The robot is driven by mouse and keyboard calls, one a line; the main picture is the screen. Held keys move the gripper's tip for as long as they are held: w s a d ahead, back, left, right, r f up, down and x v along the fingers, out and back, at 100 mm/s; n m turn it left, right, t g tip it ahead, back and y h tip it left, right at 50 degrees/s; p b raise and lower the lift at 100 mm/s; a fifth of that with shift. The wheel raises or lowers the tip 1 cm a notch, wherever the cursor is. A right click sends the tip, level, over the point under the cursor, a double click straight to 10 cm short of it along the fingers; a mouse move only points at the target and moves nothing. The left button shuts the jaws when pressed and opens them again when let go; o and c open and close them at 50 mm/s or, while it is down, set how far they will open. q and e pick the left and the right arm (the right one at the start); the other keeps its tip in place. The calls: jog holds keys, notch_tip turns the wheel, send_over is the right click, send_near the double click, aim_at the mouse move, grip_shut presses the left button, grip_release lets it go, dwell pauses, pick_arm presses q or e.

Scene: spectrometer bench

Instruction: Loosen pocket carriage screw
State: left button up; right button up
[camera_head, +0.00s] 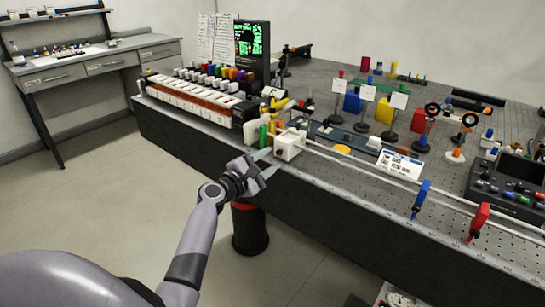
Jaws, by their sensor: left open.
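My left gripper (269,163) is open in front of the bench's front edge, with its fingers pointing right and toward the bench. Just beyond it, a white block-shaped carriage (288,146) sits on a pale rail (360,167) that runs along the bench front. Green and yellow upright parts (263,135) stand at the carriage's left. I cannot make out the pocket carriage screw at this size. The fingertips are close to the carriage's left side, and I cannot tell whether they touch it. My right gripper is not in view.
A blue clamp (421,198) and a red clamp (479,219) stand on the rail to the right. A white rack with coloured knobs (195,98) and a dark screen (250,42) are at the left. Several optics stand behind. Floor in front is open.

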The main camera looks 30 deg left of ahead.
pick_arm(q)
jog(key=shift+s+a, duration=0.15)
jog(key=shift+s, duration=1.8)
jog(key=s+d+f+m+g, duration=0.2)
jog(key=s+d+f+m, duration=0.25)
jog(key=f+m, duration=0.2)
jog(key=s+d+f+m+g, duration=0.35)
jog(key=s+f+m, duration=0.2)
jog(key=f, duration=0.25)
jog(key=s+d+f+m+g, duration=0.1)
jog(key=s+d+f+m, duration=0.2)
jog(key=s+d+m, duration=0.3)
jog(key=s+d+f+m+g, duration=0.1)
jog(key=s+d+f+m, duration=0.3)
jog(key=s+m, duration=0.4)
jog(key=s+d, duration=0.1)
jog(key=s, duration=0.1)
jog(key=shift+s+d+f+m+h, duration=0.15)
jog(key=shift+s+d+m+h, duration=0.15)
jog(key=shift+s+d, duration=0.1)
